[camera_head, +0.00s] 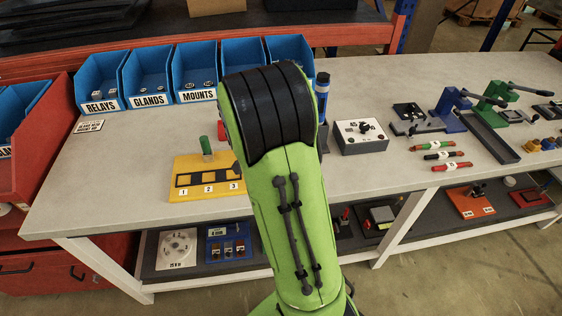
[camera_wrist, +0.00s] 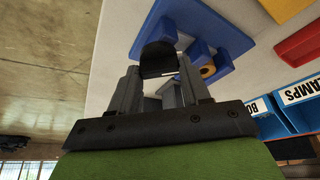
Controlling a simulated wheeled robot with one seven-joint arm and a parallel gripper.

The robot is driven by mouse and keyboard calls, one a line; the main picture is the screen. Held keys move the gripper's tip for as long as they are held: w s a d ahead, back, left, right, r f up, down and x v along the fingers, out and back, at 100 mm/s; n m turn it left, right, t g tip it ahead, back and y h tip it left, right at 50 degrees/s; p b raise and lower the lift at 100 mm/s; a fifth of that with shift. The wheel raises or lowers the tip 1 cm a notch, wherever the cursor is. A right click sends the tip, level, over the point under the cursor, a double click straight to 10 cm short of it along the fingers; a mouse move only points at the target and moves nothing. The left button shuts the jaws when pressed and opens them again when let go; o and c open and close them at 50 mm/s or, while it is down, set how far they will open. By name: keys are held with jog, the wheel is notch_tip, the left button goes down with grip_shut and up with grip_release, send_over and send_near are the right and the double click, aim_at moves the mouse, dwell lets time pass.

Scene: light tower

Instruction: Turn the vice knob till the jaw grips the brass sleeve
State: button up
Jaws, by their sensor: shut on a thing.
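The vice (camera_wrist: 222,32) shows in the wrist view as a blue body with upright blue blocks on a blue base. The brass sleeve (camera_wrist: 208,71) is a small yellow ring with a dark hole, beside a blue block right of my gripper. I cannot tell whether the jaw touches it. The black vice knob (camera_wrist: 158,58) lies between my two grey fingers. My gripper (camera_wrist: 158,68) is shut on this knob. In the head view my green arm hides the gripper, the knob and the sleeve.
Blue bins (camera_head: 145,78) line the back of the grey bench (camera_head: 130,150). A yellow numbered board (camera_head: 207,178) lies left of my arm. A white dial box (camera_head: 361,137) and blue and green lever presses (camera_head: 450,110) stand to the right. Bare bench lies at the front left.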

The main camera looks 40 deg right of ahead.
jog(key=shift+w+m+g, duration=0.1)
jog(key=shift+m+g, duration=0.3)
jog(key=shift+m, duration=0.7)
jog(key=o, duration=1.1)
jog(key=shift+c, duration=0.2)
jog(key=p+v, duration=0.5)
jog(key=v, duration=1)
jog(key=shift+r, duration=0.4)
jog(key=shift+w, duration=0.1)
